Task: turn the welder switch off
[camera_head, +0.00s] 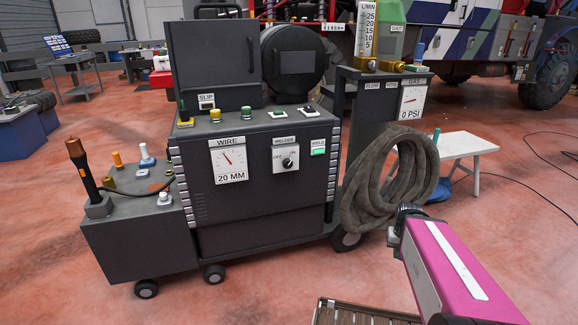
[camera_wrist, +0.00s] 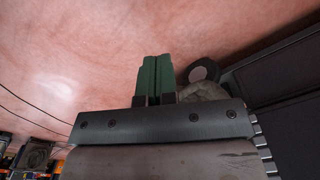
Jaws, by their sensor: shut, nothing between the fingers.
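The welder switch (camera_head: 287,160) is a dark round knob on a white plate labelled WELDER, on the front of the dark grey welding machine (camera_head: 255,200). OFF is printed on its left and ON on its right; the knob's exact setting is too small to read surely. A green lamp (camera_head: 318,151) under the WELD label beside it looks lit. My gripper shows in the wrist view with its green fingers (camera_wrist: 155,76) together and empty. They are apart from the switch, which is not in the wrist view. My pink arm is at the lower right of the head view.
A coiled grey hose (camera_head: 390,180) hangs at the machine's right side, near my arm. A wire gauge (camera_head: 229,160) sits left of the switch. A slatted wooden piece (camera_head: 355,314) lies at the bottom. A white bench (camera_head: 465,145) stands behind right.

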